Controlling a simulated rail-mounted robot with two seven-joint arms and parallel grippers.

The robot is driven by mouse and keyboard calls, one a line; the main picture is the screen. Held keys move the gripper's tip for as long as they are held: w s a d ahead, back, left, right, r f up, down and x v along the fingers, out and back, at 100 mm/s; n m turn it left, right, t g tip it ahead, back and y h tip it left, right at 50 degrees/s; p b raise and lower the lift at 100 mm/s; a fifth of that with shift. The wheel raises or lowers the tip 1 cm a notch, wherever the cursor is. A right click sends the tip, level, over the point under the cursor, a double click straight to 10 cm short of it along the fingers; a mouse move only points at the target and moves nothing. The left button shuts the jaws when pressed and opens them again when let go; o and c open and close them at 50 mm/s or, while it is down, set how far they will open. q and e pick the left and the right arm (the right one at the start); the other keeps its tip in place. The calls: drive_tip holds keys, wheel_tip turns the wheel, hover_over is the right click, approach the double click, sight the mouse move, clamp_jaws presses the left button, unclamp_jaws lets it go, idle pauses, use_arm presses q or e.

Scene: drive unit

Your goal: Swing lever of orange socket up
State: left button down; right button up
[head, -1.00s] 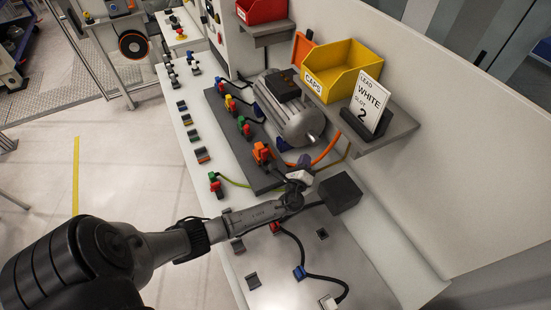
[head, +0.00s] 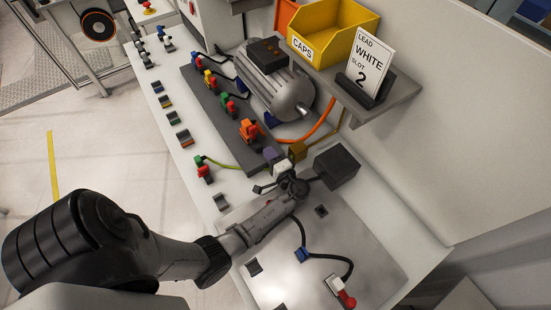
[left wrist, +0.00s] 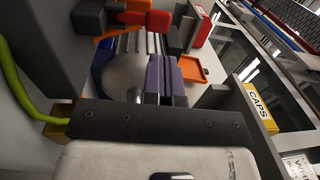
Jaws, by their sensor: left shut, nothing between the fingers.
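The orange socket (head: 250,130) stands on the dark grey strip in front of the motor, the orange one in a row of coloured sockets. Its red-orange top also shows at the top of the left wrist view (left wrist: 140,14). The exact angle of its lever cannot be told. My left gripper (head: 277,176) is shut and empty. My right gripper is not in view.
Green (head: 228,103), yellow and blue sockets line the strip. The motor (head: 277,88) stands behind. A shelf with a yellow bin (head: 333,42) and a card reading WHITE, slot 2 (head: 368,62) overhangs at right. A black box (head: 337,167) sits right of my gripper.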

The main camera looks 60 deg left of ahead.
sight(255, 131)
use_arm(q)
drive_tip(key=a, duration=0.2)
drive_tip(key=a+p, duration=0.1)
drive_tip(key=a, duration=0.4)
drive_tip(key=shift+w+a+r+p, duration=0.2)
drive_tip(key=shift+a+r+p, duration=0.1)
drive_tip(key=shift+a+p, duration=0.1)
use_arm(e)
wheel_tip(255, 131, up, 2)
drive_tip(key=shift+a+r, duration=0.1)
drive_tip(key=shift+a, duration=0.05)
use_arm(q)
drive_tip(key=shift+w, duration=0.15)
